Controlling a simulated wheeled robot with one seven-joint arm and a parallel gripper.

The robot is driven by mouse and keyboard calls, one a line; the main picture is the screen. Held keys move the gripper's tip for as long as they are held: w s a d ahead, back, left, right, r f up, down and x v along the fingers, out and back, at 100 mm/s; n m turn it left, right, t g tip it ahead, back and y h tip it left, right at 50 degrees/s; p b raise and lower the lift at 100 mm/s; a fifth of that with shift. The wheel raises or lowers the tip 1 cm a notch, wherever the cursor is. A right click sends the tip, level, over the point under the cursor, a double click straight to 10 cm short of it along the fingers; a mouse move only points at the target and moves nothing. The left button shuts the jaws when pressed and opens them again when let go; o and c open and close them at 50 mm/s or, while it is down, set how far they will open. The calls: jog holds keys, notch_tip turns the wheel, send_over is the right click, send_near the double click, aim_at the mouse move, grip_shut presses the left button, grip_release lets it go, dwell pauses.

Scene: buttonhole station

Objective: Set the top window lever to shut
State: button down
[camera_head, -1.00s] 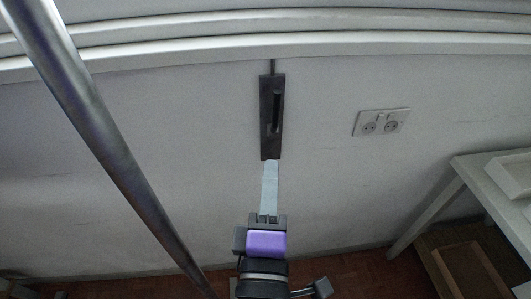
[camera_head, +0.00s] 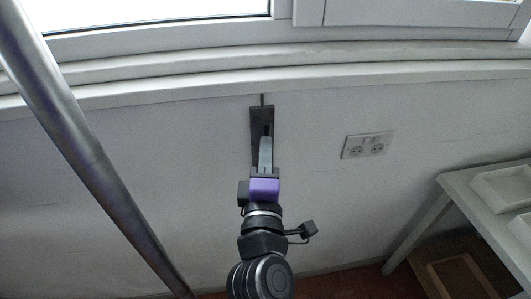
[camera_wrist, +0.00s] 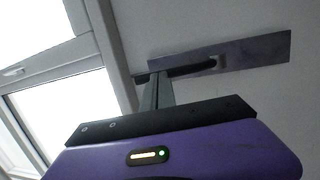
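The lever's dark, narrow plate (camera_head: 256,122) is fixed upright on the white wall below the window sill. Its black handle (camera_head: 268,129) lies along the plate, and a thin rod runs from the plate's top to the sill. In the wrist view, the plate (camera_wrist: 262,50) lies across the upper right, with the handle (camera_wrist: 192,70) pointing toward the window side. My gripper (camera_head: 265,140) is in front of the plate, its grey fingers covering the lower part. The fingertips (camera_wrist: 155,76) overlap the handle's free end in the wrist view. Contact and finger gap are unclear.
A double socket (camera_head: 367,145) is on the wall right of the plate. A table (camera_head: 455,190) with a white tray (camera_head: 503,188) stands at the right, above a wooden box (camera_head: 455,275). The window (camera_head: 150,12) and its sill (camera_head: 400,72) are above.

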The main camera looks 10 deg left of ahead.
jog(key=w+r+g+p, duration=0.1)
jog(key=p, duration=0.6)
jog(key=shift+w+a+r+g, duration=0.1)
jog(key=shift+a+r+g, duration=0.05)
jog(key=shift+g, duration=0.15)
dwell(0.4)
